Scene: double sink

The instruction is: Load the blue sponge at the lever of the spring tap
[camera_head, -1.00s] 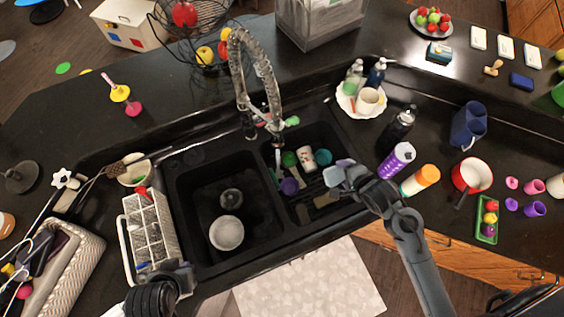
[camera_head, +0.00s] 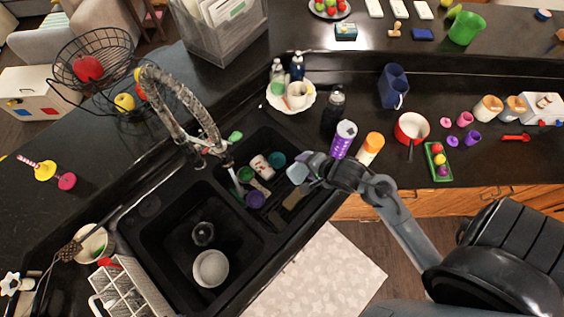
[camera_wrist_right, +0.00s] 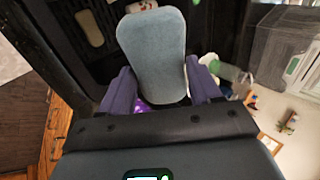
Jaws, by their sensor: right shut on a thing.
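My right gripper (camera_head: 311,172) is shut on a pale blue sponge (camera_head: 297,173) above the right sink basin. In the right wrist view the sponge (camera_wrist_right: 153,50) stands out between the two purple fingers and is held at its near end. The spring tap (camera_head: 188,112) rises behind the basins and arches over them, to the left of the sponge and apart from it. A thin stream shows below the tap. I cannot clearly make out the tap's lever. My left gripper is out of view.
The right basin holds a green cup (camera_head: 245,174), a purple cup (camera_head: 254,199), a teal cup (camera_head: 276,160) and a white cup (camera_head: 262,167). A white bowl (camera_head: 210,268) lies in the left basin. A plate (camera_head: 274,98) with bottles stands behind. A purple bottle (camera_head: 343,139) stands right of the gripper.

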